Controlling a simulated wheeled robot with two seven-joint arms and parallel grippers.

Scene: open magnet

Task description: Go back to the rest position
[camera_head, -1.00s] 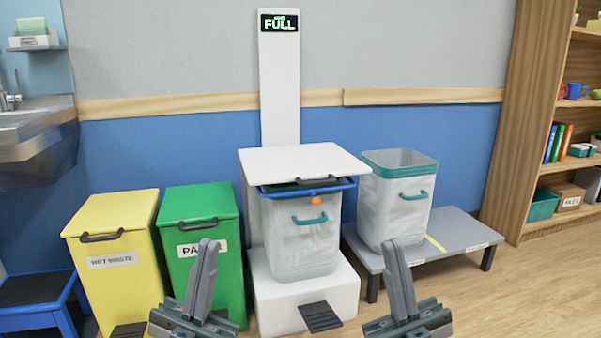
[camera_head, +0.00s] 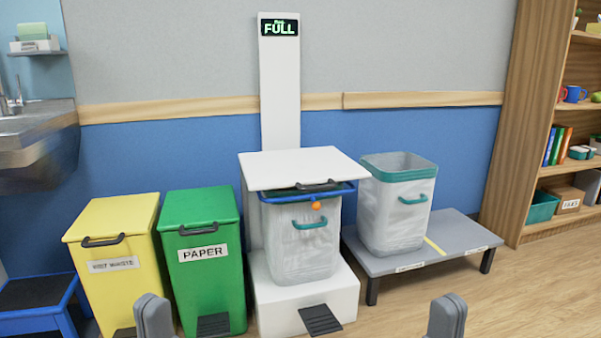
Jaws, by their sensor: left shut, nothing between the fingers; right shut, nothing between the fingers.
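My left gripper (camera_head: 153,316) shows only its tip at the bottom edge, in front of the yellow and green bins. My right gripper (camera_head: 446,318) shows only its tip at the bottom edge, over the wooden floor. Both are shut and hold nothing. They are apart from everything around them, and the rest of both arms is out of view.
A white stand (camera_head: 280,100) with a "FULL" display holds a lidded clear bin (camera_head: 300,245). A green paper bin (camera_head: 203,262) and yellow bin (camera_head: 115,270) stand left. Another clear bin (camera_head: 395,215) sits on a grey platform (camera_head: 440,250). A shelf (camera_head: 520,130) stands right.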

